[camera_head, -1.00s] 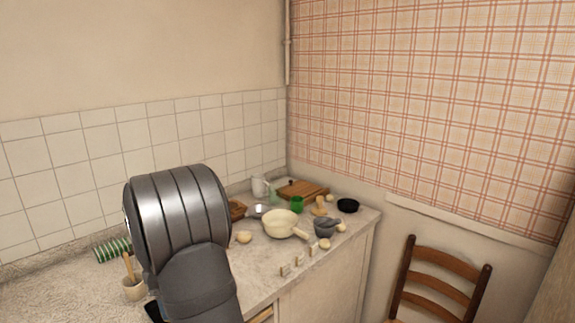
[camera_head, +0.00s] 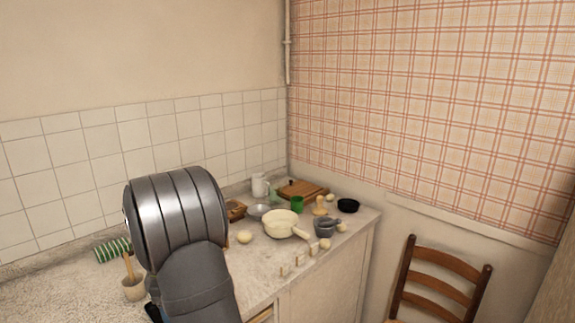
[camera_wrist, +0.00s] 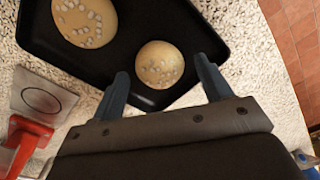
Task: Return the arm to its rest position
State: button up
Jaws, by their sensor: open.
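My arm (camera_head: 180,220) stands large at the left front of the head view and hides part of the counter behind it. My gripper (camera_wrist: 165,85) shows in the wrist view with its two blue-grey fingers apart and nothing between them that it holds. Beyond the fingertips is a black tray (camera_wrist: 196,43) with two round, pale-spotted buns. The nearer bun (camera_wrist: 159,64) appears between the fingertips in the picture; I cannot tell the height gap. The other bun (camera_wrist: 85,18) lies further left. The gripper's fingers are hidden in the head view.
The counter (camera_head: 245,275) holds a cream pan (camera_head: 280,224), a grey mortar (camera_head: 324,226), a green cup (camera_head: 297,204), a wooden board (camera_head: 302,190) and a utensil pot (camera_head: 133,288). A red-handled tool (camera_wrist: 28,140) lies left of the tray. A wooden chair (camera_head: 440,280) stands right.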

notch_tip(320, 180, up, 3)
jog(key=shift+r, duration=0.15)
jog(key=d+r, duration=0.7)
jog(key=d, duration=0.5)
jog(key=shift+m, duration=0.5)
jog(key=s+a+f, duration=0.1)
jog(key=a+f, duration=0.1)
jog(key=a, duration=0.6)
jog(key=s+a+f, duration=0.2)
jog(key=a+f, duration=0.1)
jog(key=a, duration=0.5)
jog(key=s+a+f, duration=0.1)
jog(key=a+f, duration=0.1)
jog(key=a, duration=0.6)
jog(key=shift+s+a+f, duration=0.3)
jog(key=shift+a+f, duration=0.1)
jog(key=shift+f, duration=0.25)
jog(key=shift+s+a+f, duration=0.1)
jog(key=shift+a+f, duration=0.05)
jog(key=shift+f, duration=0.3)
jog(key=shift+w+f, duration=0.1)
jog(key=shift+f, duration=0.6)
jog(key=shift+o, duration=0.2)
